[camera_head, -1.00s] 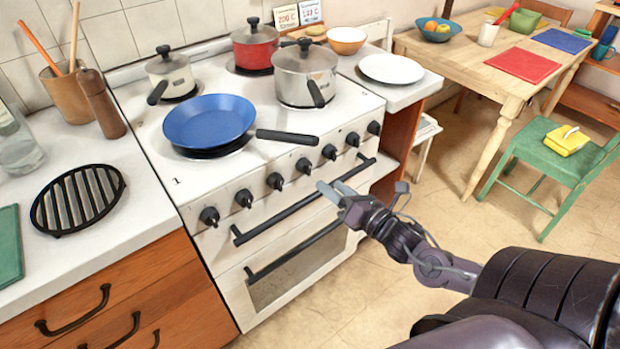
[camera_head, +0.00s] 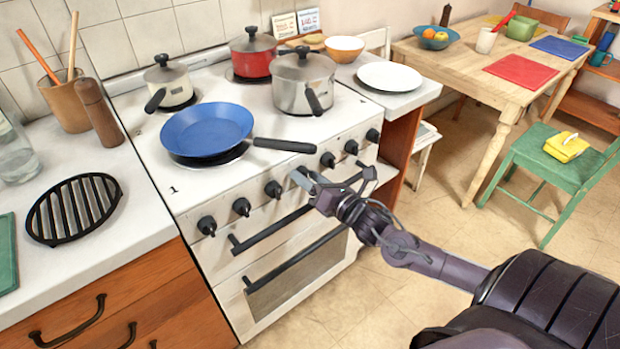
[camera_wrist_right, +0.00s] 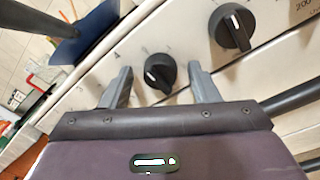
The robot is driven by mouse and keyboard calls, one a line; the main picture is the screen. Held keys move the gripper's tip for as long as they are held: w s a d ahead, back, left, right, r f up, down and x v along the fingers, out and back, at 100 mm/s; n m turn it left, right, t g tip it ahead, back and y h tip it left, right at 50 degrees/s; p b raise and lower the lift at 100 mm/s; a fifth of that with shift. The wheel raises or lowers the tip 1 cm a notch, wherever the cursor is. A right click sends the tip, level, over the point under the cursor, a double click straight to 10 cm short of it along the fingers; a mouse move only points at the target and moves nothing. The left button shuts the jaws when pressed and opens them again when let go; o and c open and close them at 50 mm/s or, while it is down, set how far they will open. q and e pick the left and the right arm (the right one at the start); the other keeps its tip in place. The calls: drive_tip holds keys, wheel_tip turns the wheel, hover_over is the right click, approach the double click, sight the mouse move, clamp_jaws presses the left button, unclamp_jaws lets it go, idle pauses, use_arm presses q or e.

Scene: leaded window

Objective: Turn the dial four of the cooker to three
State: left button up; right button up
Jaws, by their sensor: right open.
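The white cooker (camera_head: 180,185) has a row of black dials along its front panel. In the head view, the third dial from the left (camera_head: 273,189) and the fifth (camera_head: 327,160) show on either side of my right gripper (camera_head: 300,179), which hides the fourth. In the right wrist view, a black dial with a white pointer line (camera_wrist_right: 159,73) sits between the open fingers of my right gripper (camera_wrist_right: 160,88). I see gaps beside it, and cannot tell if a finger touches. Another dial (camera_wrist_right: 231,27) is at its upper right. My left gripper is out of view.
A blue pan (camera_head: 207,130) on the hob has its handle (camera_head: 285,144) reaching over the front edge near my right gripper. Two oven handles (camera_head: 268,233) jut out below the dials. A steel pot (camera_head: 304,85) stands behind.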

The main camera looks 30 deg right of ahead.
drive_tip(key=c, duration=1)
